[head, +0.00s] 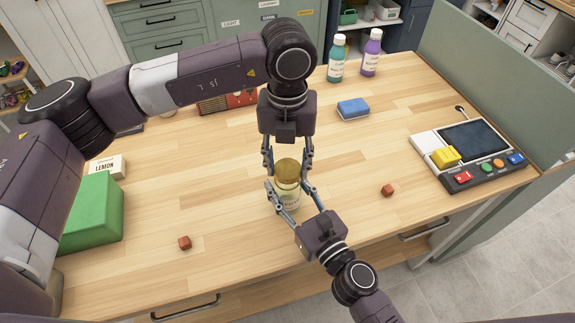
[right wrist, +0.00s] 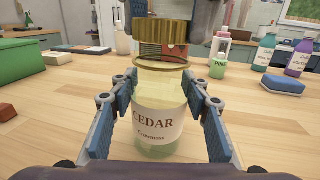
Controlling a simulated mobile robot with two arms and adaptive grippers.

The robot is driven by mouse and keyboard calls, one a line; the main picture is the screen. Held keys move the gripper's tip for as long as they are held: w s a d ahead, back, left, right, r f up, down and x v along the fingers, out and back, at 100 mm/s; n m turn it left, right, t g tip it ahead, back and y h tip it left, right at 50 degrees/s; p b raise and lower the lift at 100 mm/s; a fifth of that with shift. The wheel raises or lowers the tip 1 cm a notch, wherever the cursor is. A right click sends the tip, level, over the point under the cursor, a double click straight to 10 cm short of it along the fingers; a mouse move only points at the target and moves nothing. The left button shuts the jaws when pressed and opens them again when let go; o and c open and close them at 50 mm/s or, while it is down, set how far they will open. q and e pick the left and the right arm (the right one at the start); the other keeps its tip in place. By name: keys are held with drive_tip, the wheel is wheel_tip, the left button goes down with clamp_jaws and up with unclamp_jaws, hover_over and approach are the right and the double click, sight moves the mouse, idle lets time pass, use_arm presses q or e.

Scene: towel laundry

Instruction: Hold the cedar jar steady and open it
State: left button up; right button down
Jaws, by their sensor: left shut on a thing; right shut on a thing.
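The cedar jar (head: 290,199) stands on the wooden table, a clear jar with pale contents. Its "CEDAR" label (right wrist: 157,123) faces the right wrist camera. My right gripper (head: 287,187) is shut on the jar's body from the near side, with a blue-padded finger on each side. My left gripper (head: 288,170) comes from the far side and is shut on the gold lid (head: 287,171). In the right wrist view the lid (right wrist: 163,31) shows above a gold rim (right wrist: 160,63).
A green block (head: 93,213) and a lemon box (head: 107,166) are at left. Small red cubes lie at front left (head: 184,243) and right (head: 388,190). A blue sponge (head: 353,107), teal (head: 337,61) and purple (head: 371,54) bottles stand behind. A button console (head: 473,150) is right.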

sight(288, 169)
use_arm(q)
drive_tip(key=shift+r, duration=0.4)
drive_tip(key=shift+r, duration=0.1)
drive_tip(key=shift+r, duration=1.95)
use_arm(e)
drive_tip(key=c, duration=1)
unclamp_jaws()
